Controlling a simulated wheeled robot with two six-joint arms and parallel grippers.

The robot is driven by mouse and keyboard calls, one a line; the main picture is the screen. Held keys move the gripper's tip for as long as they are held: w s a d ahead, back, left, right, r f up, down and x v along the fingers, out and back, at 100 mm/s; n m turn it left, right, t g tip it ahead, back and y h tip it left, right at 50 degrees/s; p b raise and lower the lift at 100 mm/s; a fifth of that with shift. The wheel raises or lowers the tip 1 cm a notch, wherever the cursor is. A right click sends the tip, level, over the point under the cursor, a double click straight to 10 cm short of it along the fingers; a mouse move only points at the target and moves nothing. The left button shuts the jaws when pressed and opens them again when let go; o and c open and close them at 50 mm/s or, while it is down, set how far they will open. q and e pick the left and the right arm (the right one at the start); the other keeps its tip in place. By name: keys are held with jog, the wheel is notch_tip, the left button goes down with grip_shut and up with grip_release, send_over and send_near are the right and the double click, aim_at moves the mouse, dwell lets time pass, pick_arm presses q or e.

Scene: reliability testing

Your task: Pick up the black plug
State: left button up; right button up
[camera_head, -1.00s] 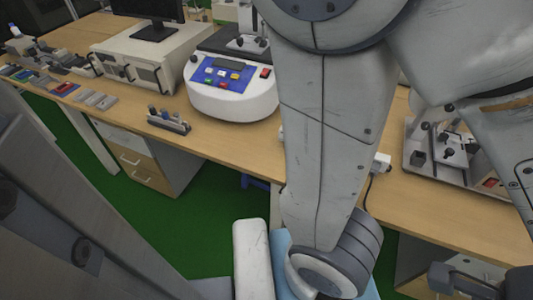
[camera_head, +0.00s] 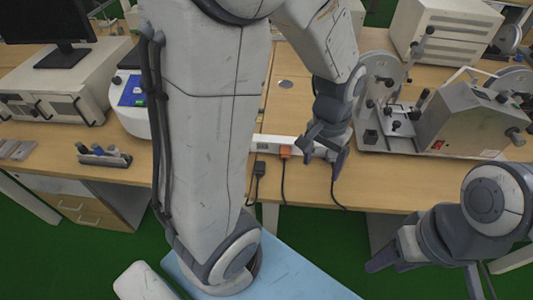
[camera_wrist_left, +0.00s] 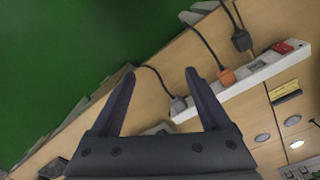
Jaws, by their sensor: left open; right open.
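The black plug (camera_head: 259,168) lies on the front part of the wooden table, just in front of a white power strip (camera_head: 264,143), with its cord hanging over the edge. In the left wrist view the black plug (camera_wrist_left: 241,40) is near the top, outside my fingers. My left gripper (camera_head: 322,165) is open over the right end of the strip, to the right of the black plug. In its wrist view the open fingers (camera_wrist_left: 160,69) have a grey plug (camera_wrist_left: 178,105) near the right finger. My right gripper (camera_head: 424,282) is open at lower right, off the table.
An orange plug (camera_head: 285,151) sits in the power strip, between the black plug and my left gripper. A machine with reels (camera_head: 455,125) stands to the right. A small rack (camera_head: 104,156) stands at left. The table's front edge is close to the plugs.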

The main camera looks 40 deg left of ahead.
pick_arm(q)
jog(key=w+a+f+n, duration=0.3)
jog(key=a+f+n, duration=0.15)
jog(key=a, duration=0.65)
jog(key=n, duration=0.2)
send_over(260, 166)
jog(key=f, duration=0.8)
jog(key=shift+s+a+f, duration=0.1)
jog(key=shift+a+f, duration=0.15)
jog(key=shift+f, duration=0.1)
jog(key=f, duration=0.6)
jog(key=shift+d+f, duration=0.2)
jog(key=shift+d, duration=0.05)
grip_shut()
